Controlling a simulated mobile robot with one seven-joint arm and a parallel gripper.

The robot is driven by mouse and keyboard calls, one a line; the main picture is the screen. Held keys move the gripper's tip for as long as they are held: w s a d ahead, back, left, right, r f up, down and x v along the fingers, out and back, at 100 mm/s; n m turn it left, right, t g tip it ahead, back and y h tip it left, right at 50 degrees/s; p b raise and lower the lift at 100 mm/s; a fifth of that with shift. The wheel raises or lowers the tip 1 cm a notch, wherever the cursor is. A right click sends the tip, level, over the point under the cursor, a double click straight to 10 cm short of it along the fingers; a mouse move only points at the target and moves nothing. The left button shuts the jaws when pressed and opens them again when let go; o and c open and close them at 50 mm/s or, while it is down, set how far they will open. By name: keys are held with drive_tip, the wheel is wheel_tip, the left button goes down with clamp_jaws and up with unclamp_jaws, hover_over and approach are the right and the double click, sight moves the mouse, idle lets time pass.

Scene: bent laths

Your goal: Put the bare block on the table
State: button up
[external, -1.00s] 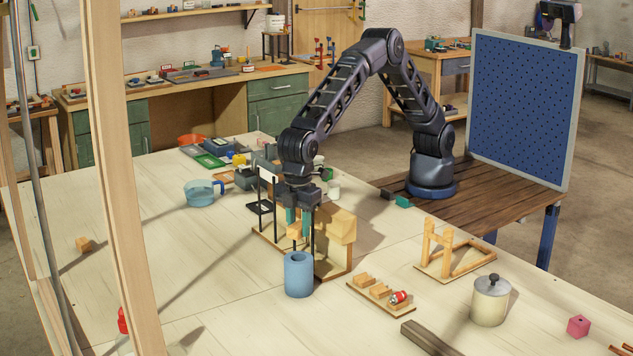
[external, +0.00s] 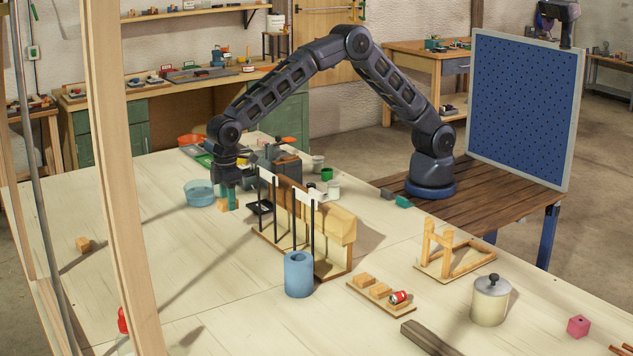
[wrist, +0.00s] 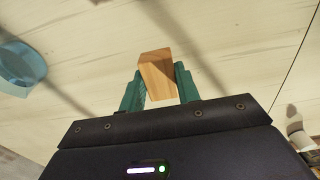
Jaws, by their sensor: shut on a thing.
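My gripper (external: 230,200), with teal fingers, is shut on a plain wooden block. In the wrist view the block (wrist: 158,75) sits between the two fingertips (wrist: 160,88), with no marking or attachment visible on it.
A rack with upright black rods (external: 295,225) stands to the right, with a blue cylinder (external: 299,275) in front. A small wooden block (external: 83,244) lies far left. A tray (external: 353,285) carries blocks and a red can.

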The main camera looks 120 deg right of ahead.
drive_tip(key=s+d+r+m, duration=0.2)
drive_tip(key=s+d+m, duration=0.15)
drive_tip(key=d, duration=1.15)
drive_tip(key=s+d+r+m, duration=0.15)
drive_tip(key=s+d, duration=0.35)
drive_tip(key=d, duration=0.9)
drive_tip(key=s+d+r+m, duration=0.1)
drive_tip(key=s+d+m, duration=0.3)
drive_tip(key=d, duration=1.1)
wheel_tip(320, 180, up, 6)
drive_tip(key=f+m, duration=0.1)
drive_tip(key=m, duration=0.8)
hover_over(251, 145)
wheel_tip(251, 145, down, 20)
drive_tip(key=shift+s+r, duration=0.1)
drive_tip(key=shift+a, duration=0.1)
drive_tip(key=o, duration=1)
drive_tip(key=shift+c, duration=0.2)
